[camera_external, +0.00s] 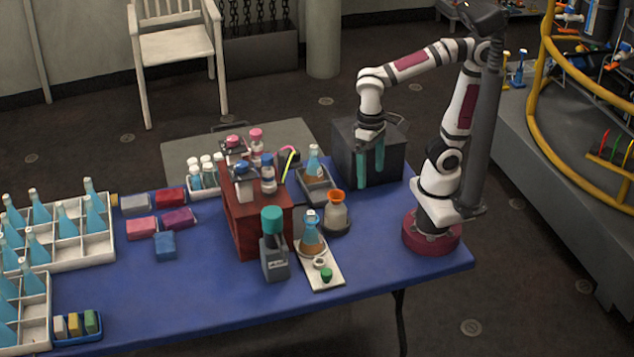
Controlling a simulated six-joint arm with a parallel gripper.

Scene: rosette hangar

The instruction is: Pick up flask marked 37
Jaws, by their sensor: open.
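I cannot read the number 37 on any flask. A conical flask with blue liquid (314,163) stands in a small grey tray (327,198) near the table's back. A flask with brownish liquid (312,240) stands on a white board (324,275) at the front. A round cream flask with an orange top (336,213) stands between them on a dark base. Several blue flasks (66,221) stand in a white divided crate (104,249) at the left. My gripper (371,170) points down with teal fingers apart and empty, in front of a dark grey box, right of the grey tray.
The dark grey box (397,155) stands at the table's back right. A red rack (246,228) with several capped bottles stands mid-table, a grey teal-capped bottle (274,258) before it. Coloured blocks (165,245) lie left. The blue table's front right (395,262) is clear.

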